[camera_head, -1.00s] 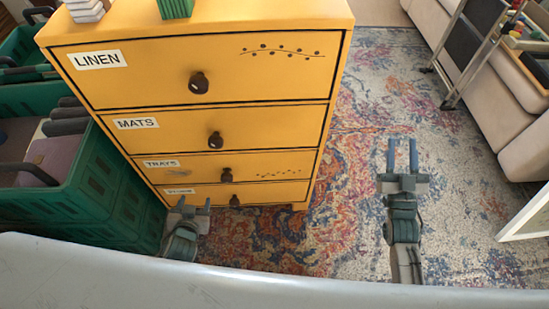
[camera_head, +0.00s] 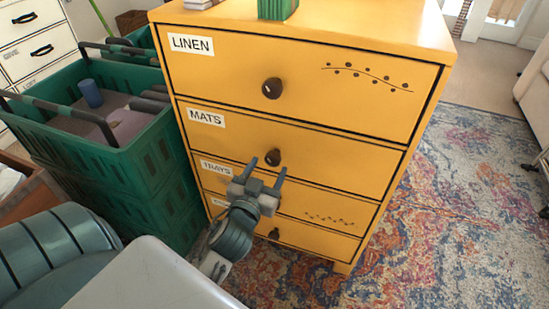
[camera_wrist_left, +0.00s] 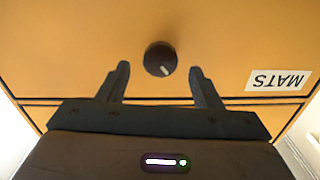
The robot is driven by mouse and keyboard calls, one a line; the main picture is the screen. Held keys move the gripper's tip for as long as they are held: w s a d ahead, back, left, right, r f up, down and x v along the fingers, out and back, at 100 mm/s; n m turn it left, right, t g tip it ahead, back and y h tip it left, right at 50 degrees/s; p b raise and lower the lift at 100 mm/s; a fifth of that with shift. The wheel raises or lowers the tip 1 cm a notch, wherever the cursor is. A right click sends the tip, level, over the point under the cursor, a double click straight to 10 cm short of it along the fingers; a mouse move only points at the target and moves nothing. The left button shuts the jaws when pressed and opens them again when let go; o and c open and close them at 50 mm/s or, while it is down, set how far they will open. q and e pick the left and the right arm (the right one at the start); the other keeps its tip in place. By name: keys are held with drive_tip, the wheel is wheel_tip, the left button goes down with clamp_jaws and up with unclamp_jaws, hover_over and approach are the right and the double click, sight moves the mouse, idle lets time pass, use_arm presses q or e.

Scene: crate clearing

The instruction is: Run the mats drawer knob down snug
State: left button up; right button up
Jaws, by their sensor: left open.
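The mats drawer (camera_head: 327,171) is the second drawer down in a yellow chest, with a white MATS label at its left. Its dark round knob (camera_head: 273,157) sits at the middle of the drawer front. In the left wrist view the knob (camera_wrist_left: 160,59) shows a pale mark on its face, and the MATS label (camera_wrist_left: 278,80) appears upside down. My left gripper (camera_head: 263,172) is open and empty, just in front of the drawer. Its fingers (camera_wrist_left: 156,84) point at the drawer on either side of the knob's line, short of the knob. My right gripper is out of view.
The linen drawer (camera_head: 235,70) is above and the trays drawer (camera_head: 320,205) below, each closed. Green crates (camera_head: 135,165) stand stacked close at the chest's left. A patterned rug (camera_head: 450,190) lies clear at the right. A green object (camera_head: 277,9) stands on the chest.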

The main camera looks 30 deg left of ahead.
sight(271, 162)
use_arm(q)
drive_tip(key=shift+x, duration=2.4)
drive_tip(key=c, duration=1)
